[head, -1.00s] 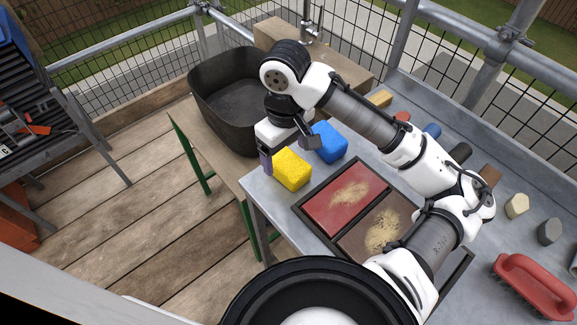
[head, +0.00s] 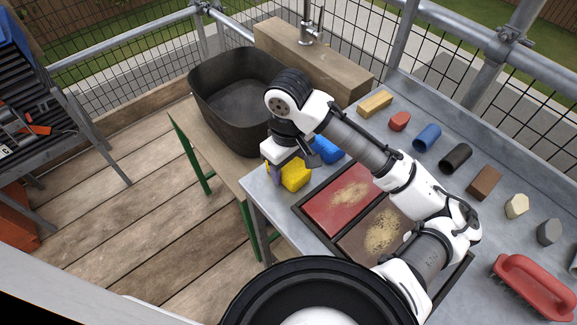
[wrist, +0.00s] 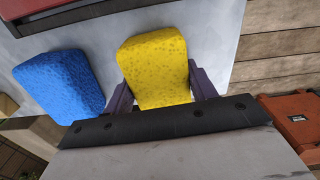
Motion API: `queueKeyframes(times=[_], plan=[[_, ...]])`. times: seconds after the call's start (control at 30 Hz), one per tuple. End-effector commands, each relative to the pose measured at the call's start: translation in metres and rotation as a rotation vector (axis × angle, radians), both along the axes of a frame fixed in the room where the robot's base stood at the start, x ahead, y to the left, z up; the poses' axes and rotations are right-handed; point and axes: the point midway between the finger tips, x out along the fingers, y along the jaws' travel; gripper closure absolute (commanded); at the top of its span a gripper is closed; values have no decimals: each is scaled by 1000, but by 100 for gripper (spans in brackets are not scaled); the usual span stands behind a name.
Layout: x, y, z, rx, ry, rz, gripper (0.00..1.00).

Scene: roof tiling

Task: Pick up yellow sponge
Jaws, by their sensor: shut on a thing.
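The yellow sponge (head: 295,175) is at the near left corner of the grey metal table, left of the tray of tiles. In the wrist view the yellow sponge (wrist: 155,68) sits between the two purple fingers of my gripper (wrist: 160,92), one finger against each side. My gripper (head: 281,170) is shut on it in the head view, and partly hides it. I cannot tell whether the sponge is clear of the table top. A blue sponge (head: 326,149) lies right beside it, and the blue sponge (wrist: 60,85) is at left in the wrist view.
A dark tray holds a red tile (head: 346,200) and a brown tile, both with dusty patches. A black basin (head: 238,95) stands behind on a wooden stand. Several small blocks line the table's right side, with a red brush (head: 532,283) nearby.

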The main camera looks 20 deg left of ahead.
Motion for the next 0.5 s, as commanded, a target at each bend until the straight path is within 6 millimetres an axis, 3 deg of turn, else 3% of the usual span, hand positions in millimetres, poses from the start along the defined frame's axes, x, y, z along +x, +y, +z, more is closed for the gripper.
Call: queueKeyframes(times=[0.33, 0.5], plan=[[0, 0, 2, 0, -1, 0, 66], [1, 0, 15, -1, -3, 0, 66]])
